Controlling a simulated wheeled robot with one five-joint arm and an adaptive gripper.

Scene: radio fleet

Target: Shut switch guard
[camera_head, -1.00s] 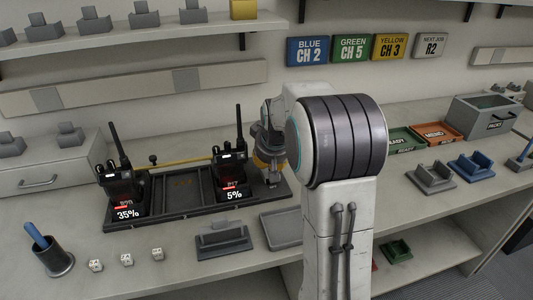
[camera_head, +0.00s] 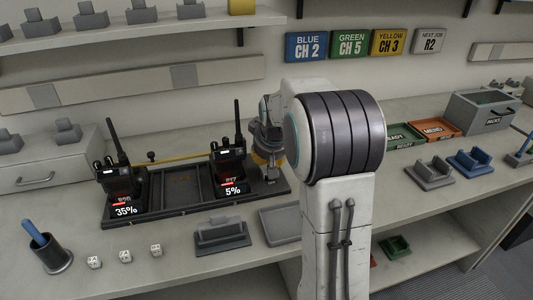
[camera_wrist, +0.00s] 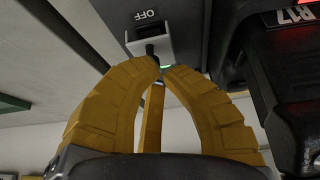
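The switch box (camera_wrist: 165,38) with an OFF label (camera_wrist: 147,15) is at the top of the wrist view, with a short dark lever (camera_wrist: 151,48) below the label. My gripper (camera_wrist: 161,68) has its two curved yellow fingers bowed together, tips nearly meeting just below that lever. A narrow yellow bar (camera_wrist: 153,120) shows between the fingers; I cannot tell whether it is the guard or whether the fingers touch it. In the head view my gripper (camera_head: 270,172) is at the right end of the black charging rack (camera_head: 160,211), partly hidden by my arm. The switch is hidden there.
A radio reading 5% (camera_head: 229,168) stands close left of my gripper; its R17 label shows in the wrist view (camera_wrist: 293,15). Another radio reading 35% (camera_head: 120,183) stands at the rack's left end. A grey cradle (camera_head: 221,236) and flat tray (camera_head: 281,224) lie in front.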

